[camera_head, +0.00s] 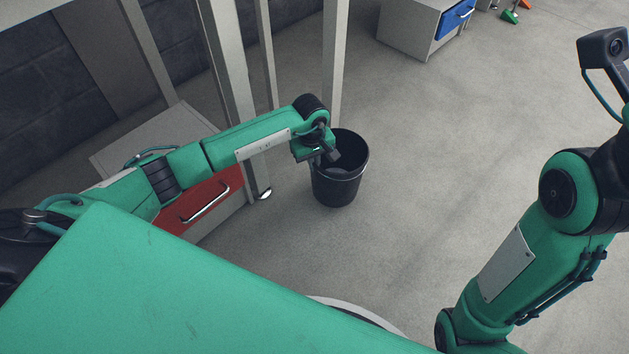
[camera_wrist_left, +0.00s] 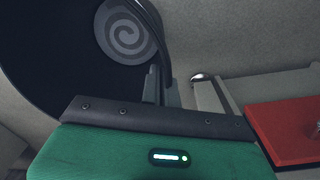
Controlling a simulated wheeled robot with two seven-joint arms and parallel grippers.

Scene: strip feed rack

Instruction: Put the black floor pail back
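The black floor pail (camera_head: 338,186) stands upright, apparently on the grey floor, just right of a rack post. My left gripper (camera_head: 331,157) is at the pail's left rim, pointing down. In the left wrist view the fingers (camera_wrist_left: 162,90) are close together on either side of the pail's thin rim, shut on it. The same view looks into the pail (camera_wrist_left: 60,45), where a grey disc with a spiral shows at the bottom. My right arm comes in at the right of the head view, but its fingers are out of view.
Grey rack posts (camera_head: 333,60) stand left of and behind the pail. A low unit with a red drawer (camera_head: 202,199) sits under my left forearm. A cabinet with a blue drawer (camera_head: 455,18) is at the back. The floor right of the pail is clear.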

